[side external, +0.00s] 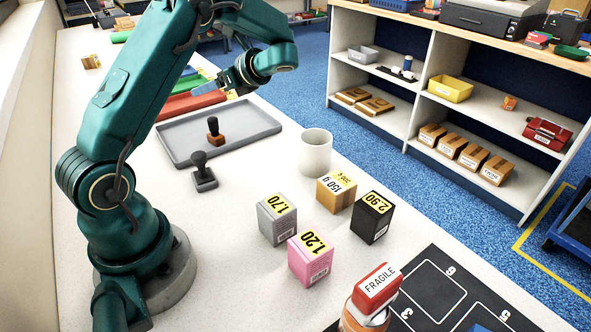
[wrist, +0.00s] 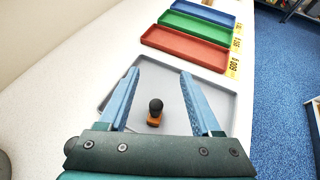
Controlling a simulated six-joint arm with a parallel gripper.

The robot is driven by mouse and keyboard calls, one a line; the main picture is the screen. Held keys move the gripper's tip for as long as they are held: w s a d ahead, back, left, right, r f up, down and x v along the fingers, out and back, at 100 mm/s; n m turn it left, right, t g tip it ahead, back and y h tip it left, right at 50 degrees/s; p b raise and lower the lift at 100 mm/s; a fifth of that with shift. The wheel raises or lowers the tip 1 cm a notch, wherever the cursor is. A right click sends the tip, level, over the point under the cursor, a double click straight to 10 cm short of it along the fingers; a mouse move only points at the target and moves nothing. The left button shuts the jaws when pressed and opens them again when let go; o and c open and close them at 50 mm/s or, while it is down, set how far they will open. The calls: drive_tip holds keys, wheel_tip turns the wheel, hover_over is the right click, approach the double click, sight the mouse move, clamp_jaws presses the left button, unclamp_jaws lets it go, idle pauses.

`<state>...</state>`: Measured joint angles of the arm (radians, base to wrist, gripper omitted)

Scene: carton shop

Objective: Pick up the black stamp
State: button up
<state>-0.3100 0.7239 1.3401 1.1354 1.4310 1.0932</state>
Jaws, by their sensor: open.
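A black stamp (side external: 204,172) with a round knob and a dark grey base stands upright on the white table, just outside the grey tray's near edge. I cannot make it out in the wrist view. A second stamp (side external: 215,133) with a black knob and an orange-brown wooden base stands in the grey tray (side external: 257,128). In the wrist view this wooden-based stamp (wrist: 155,112) shows between and below my blue fingers, inside the grey tray (wrist: 215,82). My gripper (side external: 205,88) is open and empty, raised above the far side of the tray (wrist: 159,73).
A white cup (side external: 315,153) stands right of the tray. Grey (side external: 278,220), pink (side external: 311,260), orange (side external: 337,192) and black (side external: 371,217) boxes stand nearer. A red tray (wrist: 185,46) and a green tray (wrist: 197,27) lie beyond the grey one. Table around the black stamp is clear.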

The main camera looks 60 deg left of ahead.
sight(217, 127)
wheel_tip(217, 127, down, 10)
drive_tip(key=shift+f, duration=0.2)
drive_tip(key=shift+s+a+f, duration=0.1)
drive_tip(key=shift+a+f, duration=0.05)
drive_tip(key=shift+f, duration=0.05)
drive_tip(key=shift+x, duration=2.35)
clamp_jaws()
